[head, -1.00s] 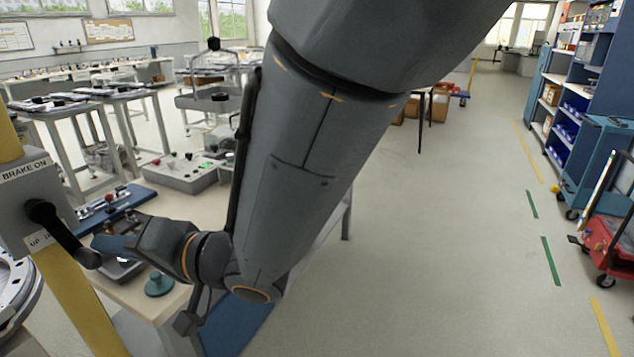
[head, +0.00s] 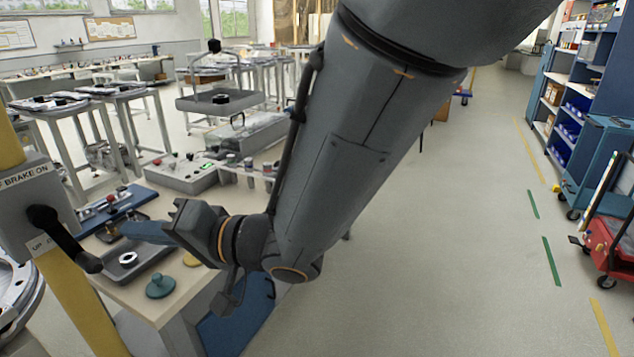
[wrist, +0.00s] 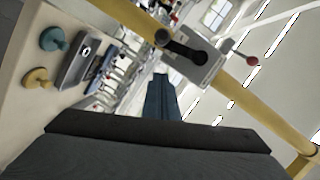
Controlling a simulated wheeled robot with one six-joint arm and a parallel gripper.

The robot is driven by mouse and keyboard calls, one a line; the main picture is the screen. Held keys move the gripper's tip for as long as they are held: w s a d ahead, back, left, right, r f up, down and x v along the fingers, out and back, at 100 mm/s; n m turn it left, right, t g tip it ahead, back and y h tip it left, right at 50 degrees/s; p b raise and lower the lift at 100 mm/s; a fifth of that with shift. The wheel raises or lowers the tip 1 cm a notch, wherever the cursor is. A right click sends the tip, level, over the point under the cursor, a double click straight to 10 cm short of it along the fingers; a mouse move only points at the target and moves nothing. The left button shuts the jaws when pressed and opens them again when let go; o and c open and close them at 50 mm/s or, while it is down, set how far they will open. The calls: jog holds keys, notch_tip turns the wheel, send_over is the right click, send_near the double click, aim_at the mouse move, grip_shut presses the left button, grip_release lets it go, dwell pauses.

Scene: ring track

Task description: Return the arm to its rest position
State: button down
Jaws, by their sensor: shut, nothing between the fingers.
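My arm crosses the middle of the head view, bent at the elbow. My gripper (head: 135,230) points left, above the near workbench. Its fingers are together with nothing between them. In the wrist view the closed fingers (wrist: 162,98) show at the centre, with the brake lever box beyond them. The gripper appears clear of the bench top, apart from the objects on it.
The bench (head: 135,296) holds a grey tray (head: 152,262), a teal knob (head: 160,285) and a yellow one (head: 192,259). A yellow post (head: 80,300) carries a "BRAKE ON" lever box (head: 22,200) at left. Open floor (head: 450,260) lies right, with a red cart (head: 612,245).

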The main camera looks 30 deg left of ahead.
jog(key=b+v, duration=0.1)
jog(key=v, duration=0.6)
jog(key=shift+w, duration=0.2)
jog(key=shift+w+a, duration=0.1)
